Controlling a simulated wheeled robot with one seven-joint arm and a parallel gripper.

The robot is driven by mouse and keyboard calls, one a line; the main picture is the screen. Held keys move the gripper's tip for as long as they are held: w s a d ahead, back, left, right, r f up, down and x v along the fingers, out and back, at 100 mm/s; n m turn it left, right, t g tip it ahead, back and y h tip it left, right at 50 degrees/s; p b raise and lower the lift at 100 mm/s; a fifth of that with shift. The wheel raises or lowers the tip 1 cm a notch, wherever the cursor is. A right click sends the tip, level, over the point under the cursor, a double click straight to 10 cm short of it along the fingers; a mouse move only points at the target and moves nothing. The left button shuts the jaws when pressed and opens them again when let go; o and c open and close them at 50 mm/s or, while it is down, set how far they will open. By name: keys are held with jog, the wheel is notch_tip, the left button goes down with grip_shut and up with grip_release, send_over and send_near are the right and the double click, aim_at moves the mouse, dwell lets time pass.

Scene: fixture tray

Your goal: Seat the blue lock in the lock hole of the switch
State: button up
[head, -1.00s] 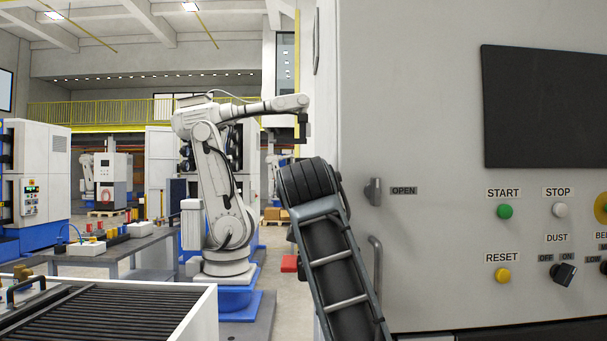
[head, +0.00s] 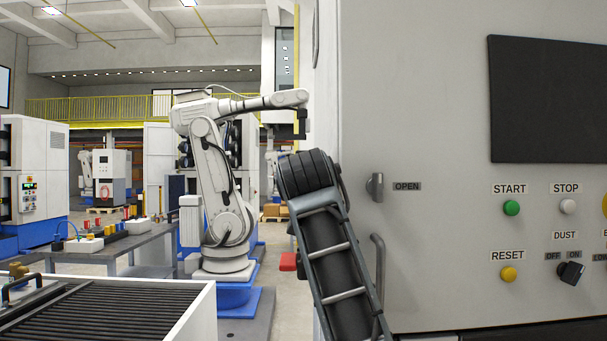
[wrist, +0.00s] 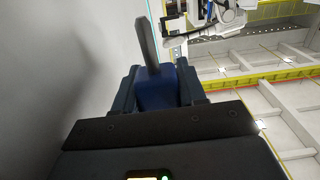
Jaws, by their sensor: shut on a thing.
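The blue lock (wrist: 157,90) is in the wrist view, with a dark grey shackle (wrist: 147,42) pointing away from my gripper. My gripper (wrist: 156,82) is shut on the lock's body, one finger on each side; it is out of the head view. In the head view, a grey rotary switch (head: 375,187) labelled OPEN is on the large machine's front panel. I cannot make out a lock hole on it. The lock is not visible in the head view.
The light grey machine panel (head: 435,120) fills the right, with a black screen (head: 545,100), buttons and a dark DUST knob (head: 570,273). A vertical handle (head: 378,270) stands out below the switch. A white-walled tray (head: 190,310) with dark slats is at lower left.

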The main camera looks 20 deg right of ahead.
jog(key=shift+f+b, duration=1.2)
jog(key=shift+f, duration=1.2)
jog(key=shift+f+b, duration=1.05)
jog(key=shift+f, duration=1.4)
jog(key=o, duration=1.2)
jog(key=shift+b+v, duration=0.7)
jog(key=shift+v, duration=3.25)
